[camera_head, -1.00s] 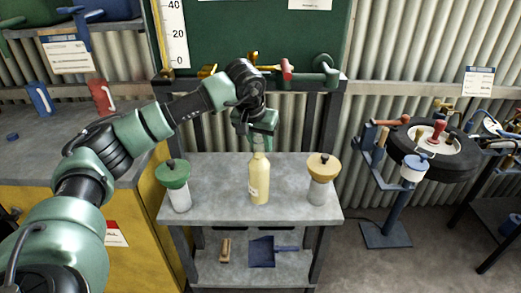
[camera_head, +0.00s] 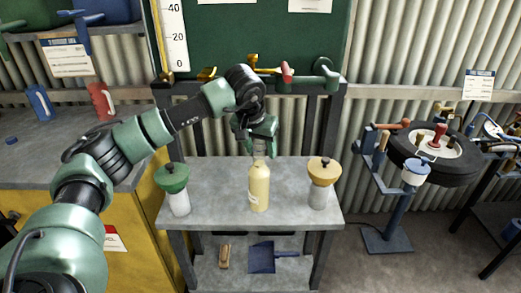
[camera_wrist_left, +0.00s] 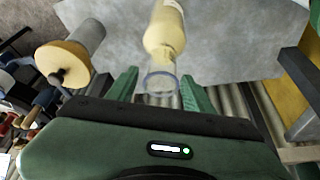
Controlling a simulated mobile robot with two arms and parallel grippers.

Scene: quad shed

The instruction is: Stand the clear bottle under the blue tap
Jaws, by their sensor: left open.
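The clear bottle (camera_wrist_left: 160,83) shows in the left wrist view as a transparent round rim between my left gripper's fingers. In the head view I cannot make it out clearly behind the yellow bottle. My left gripper (camera_head: 258,150) is open, pointing down over the back of the small grey table. In the left wrist view the open fingers (camera_wrist_left: 160,93) lie on either side of the clear bottle; I cannot tell whether they touch it. The blue tap (camera_head: 81,36) is at the upper left, below a blue container (camera_head: 110,10). My right gripper is not in view.
The yellow bottle (camera_head: 259,188) stands close in front of the gripper. A green-topped jar (camera_head: 174,188) stands left and a yellow-topped jar (camera_head: 322,182) right on the table (camera_head: 220,215). Red and blue jugs stand on the left bench (camera_head: 60,150). Valves line the back rail.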

